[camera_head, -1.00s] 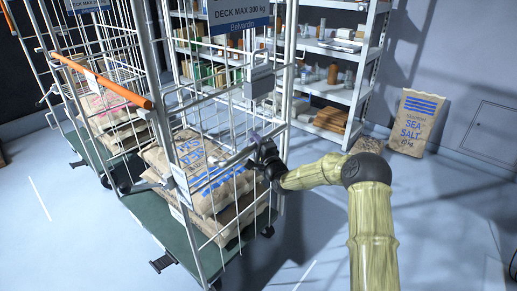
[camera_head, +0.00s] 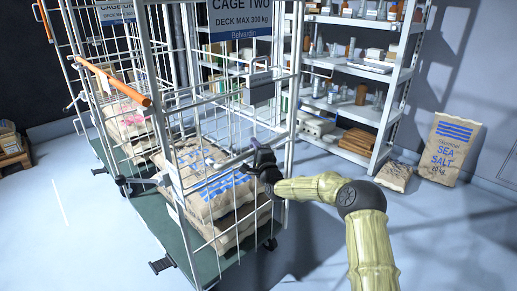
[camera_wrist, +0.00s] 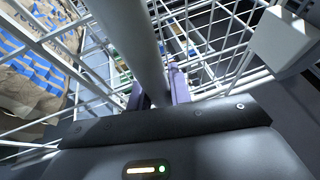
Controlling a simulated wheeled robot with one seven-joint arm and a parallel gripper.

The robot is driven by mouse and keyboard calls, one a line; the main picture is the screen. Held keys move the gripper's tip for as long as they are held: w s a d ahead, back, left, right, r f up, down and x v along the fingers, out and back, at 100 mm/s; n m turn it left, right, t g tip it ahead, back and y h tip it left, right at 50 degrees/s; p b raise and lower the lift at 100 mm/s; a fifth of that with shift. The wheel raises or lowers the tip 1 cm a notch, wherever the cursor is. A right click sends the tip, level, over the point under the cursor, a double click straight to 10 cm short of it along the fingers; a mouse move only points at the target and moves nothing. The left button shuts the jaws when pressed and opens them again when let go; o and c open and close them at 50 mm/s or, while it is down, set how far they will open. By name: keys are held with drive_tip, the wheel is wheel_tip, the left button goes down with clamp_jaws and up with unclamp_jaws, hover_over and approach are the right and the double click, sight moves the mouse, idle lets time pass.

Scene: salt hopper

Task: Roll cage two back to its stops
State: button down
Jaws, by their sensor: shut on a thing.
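Cage two (camera_head: 152,100) is a wire roll cage with an orange handle bar and a blue sign reading "CAGE TWO, DECK MAX 300 kg" (camera_head: 240,20). Salt sacks (camera_head: 212,185) are stacked on its green deck (camera_head: 185,256). My gripper (camera_head: 262,160) is at the cage's near right side, shut on a grey bar of the cage. In the wrist view, a thick grey tube (camera_wrist: 135,40) passes between the fingers (camera_wrist: 160,90). The cage's stops cannot be made out.
Cage one (camera_head: 82,70) stands behind and left of cage two, close beside it. Shelving (camera_head: 390,70) stands behind on the right. A Sea Salt sack (camera_head: 449,150) leans on the right wall. A wooden crate (camera_head: 12,160) is far left. Floor at the front left is clear.

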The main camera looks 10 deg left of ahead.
drive_tip(key=shift+d+f, duration=0.15)
drive_tip(key=shift+f, duration=0.45)
drive_tip(key=c, duration=1.4)
unclamp_jaws()
drive_tip(key=shift+s+a, duration=0.1)
drive_tip(key=shift+a, duration=0.1)
drive_tip(key=shift+o, duration=0.5)
drive_tip(key=shift+a+r, duration=0.15)
drive_tip(key=shift+r, duration=0.05)
drive_tip(key=shift+r, duration=0.1)
drive_tip(key=shift+s+d, duration=0.4)
drive_tip(key=v, duration=1.6)
drive_tip(key=shift+s, duration=0.25)
